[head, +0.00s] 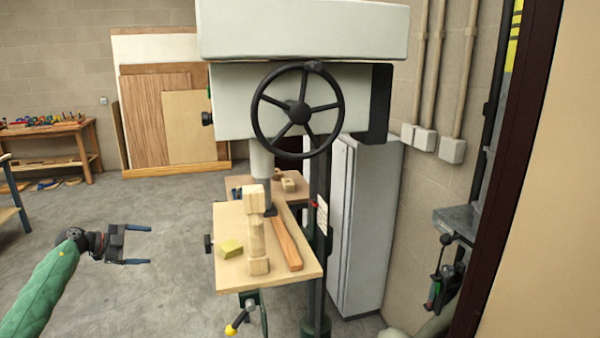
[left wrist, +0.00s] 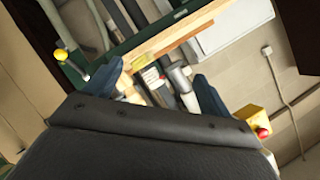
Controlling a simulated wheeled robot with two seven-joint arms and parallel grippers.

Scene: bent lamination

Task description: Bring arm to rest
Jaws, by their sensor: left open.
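My left gripper (head: 147,245) is at the left of the head view, at the end of my green-sleeved arm. Its two blue-grey fingers point right and stand apart with nothing between them. It is clear of the drill press table (head: 228,283), with a gap of open air to its right. In the left wrist view the same gripper (left wrist: 160,84) shows its fingers spread, with parts of the workshop in the background between them. My right gripper does not show in either view.
A black handwheel (head: 299,112) is above. A wooden bench (head: 60,130) stands at the far left. Floor around my left gripper is open.

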